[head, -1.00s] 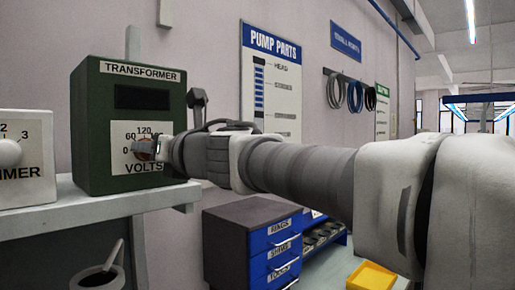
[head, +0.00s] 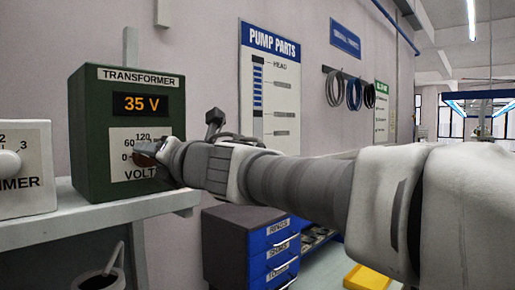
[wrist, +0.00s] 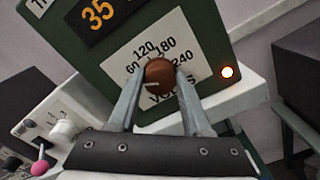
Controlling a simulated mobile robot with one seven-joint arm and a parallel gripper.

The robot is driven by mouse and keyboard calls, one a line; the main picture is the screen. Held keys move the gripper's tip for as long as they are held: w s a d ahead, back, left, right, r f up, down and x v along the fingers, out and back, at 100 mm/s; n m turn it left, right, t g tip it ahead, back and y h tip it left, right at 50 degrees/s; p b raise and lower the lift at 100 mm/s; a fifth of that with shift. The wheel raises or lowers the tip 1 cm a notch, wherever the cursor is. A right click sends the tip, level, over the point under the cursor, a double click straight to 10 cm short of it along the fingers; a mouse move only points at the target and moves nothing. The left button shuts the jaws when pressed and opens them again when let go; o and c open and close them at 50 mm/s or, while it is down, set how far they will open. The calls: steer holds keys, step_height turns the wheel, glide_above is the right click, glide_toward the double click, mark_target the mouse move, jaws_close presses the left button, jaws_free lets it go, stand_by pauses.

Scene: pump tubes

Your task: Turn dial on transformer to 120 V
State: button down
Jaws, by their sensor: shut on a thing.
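The green transformer (head: 91,150) stands on a pale shelf at the left in the head view. Its lit display (head: 141,104) reads 35 V. The brown round dial (wrist: 159,75) sits on a white scale plate (wrist: 192,58) marked 60, 120, 180 and 240 in the wrist view; the 0 shows in the head view. A pale pointer line on the dial points left in the wrist view. My gripper (wrist: 158,82) is shut on the dial, one finger on each side. In the head view my arm hides part of the plate, and the dial (head: 147,152) shows only partly.
A white timer box (head: 26,190) with a knob stands left of the transformer on the shelf (head: 115,212). An orange-white light (wrist: 227,72) glows on the transformer's front. A blue drawer cabinet (head: 250,245) and a yellow bin (head: 367,277) are lower right.

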steer(key=m+p, duration=0.5)
steer(key=m, duration=0.7)
steer(key=shift+f, duration=0.15)
steer(key=shift+m, duration=0.3)
steer(key=shift+c, duration=1.7)
jaws_free()
steer(key=shift+d, duration=0.1)
steer(key=p+v, duration=0.1)
steer(key=v, duration=1.6)
steer(key=shift+d, duration=0.15)
steer(key=shift+d, duration=0.1)
